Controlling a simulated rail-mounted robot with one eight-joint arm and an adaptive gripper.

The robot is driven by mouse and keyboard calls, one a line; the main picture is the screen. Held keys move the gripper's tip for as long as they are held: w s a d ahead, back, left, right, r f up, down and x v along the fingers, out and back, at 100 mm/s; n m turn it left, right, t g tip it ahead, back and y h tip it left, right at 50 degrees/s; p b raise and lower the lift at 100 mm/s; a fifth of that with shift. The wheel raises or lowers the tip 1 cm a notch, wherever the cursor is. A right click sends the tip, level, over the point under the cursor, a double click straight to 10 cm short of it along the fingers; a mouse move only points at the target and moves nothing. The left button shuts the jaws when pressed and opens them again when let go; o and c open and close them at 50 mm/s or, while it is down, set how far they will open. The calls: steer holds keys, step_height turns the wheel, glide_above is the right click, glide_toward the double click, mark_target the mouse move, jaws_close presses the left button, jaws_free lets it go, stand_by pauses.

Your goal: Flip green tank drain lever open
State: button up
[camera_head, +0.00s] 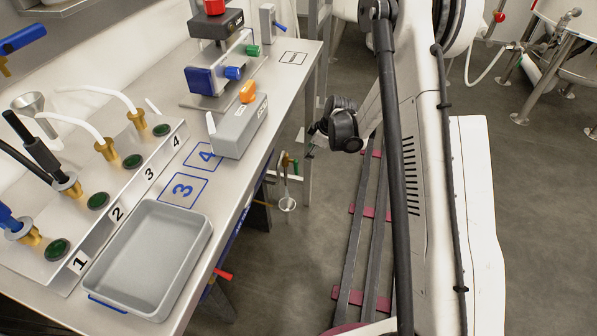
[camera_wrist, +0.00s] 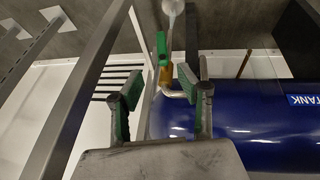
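The green drain lever (camera_wrist: 162,44) shows in the wrist view, beyond and between my fingertips. It sits at a brass valve (camera_wrist: 166,76) on a bent metal pipe beside the blue tank (camera_wrist: 235,120). My gripper (camera_wrist: 159,80) is open, its green-padded fingers apart with nothing held between them. I cannot tell from this view whether the fingers touch the lever. In the head view, my gripper (camera_head: 311,149) is small, beyond the bench's right edge. A small green lever (camera_head: 285,159) with brass parts shows just left of it. The tank body is mostly hidden under the bench there.
The steel bench (camera_head: 222,215) and its legs stand close on the left. A grey metal beam (camera_wrist: 75,85) runs diagonally left of the fingers in the wrist view. A red handle (camera_head: 222,273) sticks out below the bench. Open floor (camera_head: 540,200) lies to the right.

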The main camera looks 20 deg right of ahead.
mark_target(298, 167)
steer(key=b+x, duration=0.4)
steer(key=x, duration=1)
steer(key=shift+s+f, duration=0.1)
steer(key=shift+f, duration=0.15)
steer(key=shift+c, duration=0.3)
jaws_close()
